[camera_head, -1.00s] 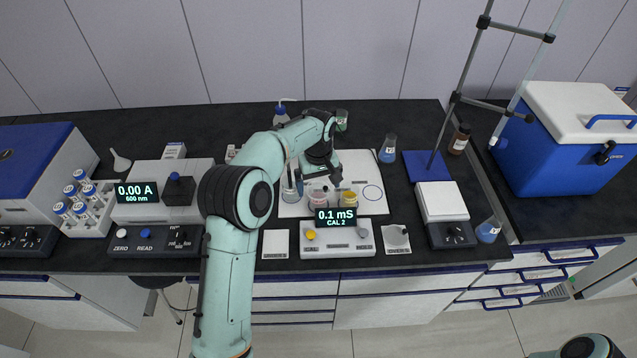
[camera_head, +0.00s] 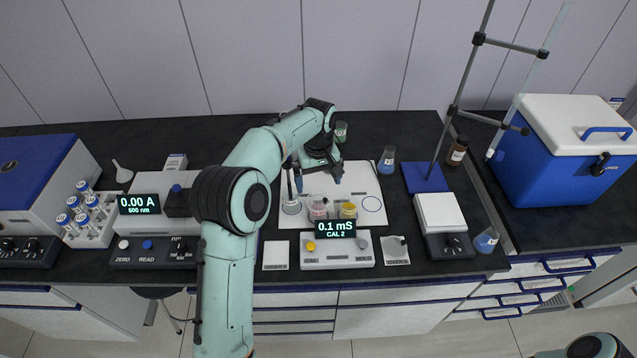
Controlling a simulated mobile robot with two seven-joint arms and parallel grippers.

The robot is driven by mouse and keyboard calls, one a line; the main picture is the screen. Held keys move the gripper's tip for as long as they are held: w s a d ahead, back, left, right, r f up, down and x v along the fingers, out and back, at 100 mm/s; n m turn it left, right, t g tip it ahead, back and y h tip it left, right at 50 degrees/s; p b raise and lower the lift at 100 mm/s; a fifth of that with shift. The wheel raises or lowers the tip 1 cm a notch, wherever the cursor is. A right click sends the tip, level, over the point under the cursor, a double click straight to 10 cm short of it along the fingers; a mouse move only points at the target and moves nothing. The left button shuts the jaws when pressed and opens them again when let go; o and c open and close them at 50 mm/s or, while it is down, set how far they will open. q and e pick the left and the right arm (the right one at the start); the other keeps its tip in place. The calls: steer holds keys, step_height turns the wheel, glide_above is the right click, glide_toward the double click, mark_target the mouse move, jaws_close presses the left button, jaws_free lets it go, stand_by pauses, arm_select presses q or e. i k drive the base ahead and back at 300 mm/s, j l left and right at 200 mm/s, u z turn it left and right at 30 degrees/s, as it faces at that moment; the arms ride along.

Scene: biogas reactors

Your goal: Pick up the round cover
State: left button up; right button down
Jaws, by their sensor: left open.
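My left gripper (camera_head: 320,178) is open and points down over the white mat (camera_head: 372,180), behind the pink jar (camera_head: 318,209) and the yellow jar (camera_head: 348,210). No thing shows between its fingers. I cannot clearly pick out a round cover; it may be hidden by my left gripper or too small to tell. A blue ring outline (camera_head: 372,204) is on the mat's right part, with nothing on it. My right gripper is out of view.
A small beaker (camera_head: 291,206) stands at the mat's left. The conductivity meter (camera_head: 337,252) is in front. The stand's pole (camera_head: 462,90) and blue cooler (camera_head: 548,165) stand further right.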

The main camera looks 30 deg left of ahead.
mark_target(393, 247)
steer(key=k, duration=1)
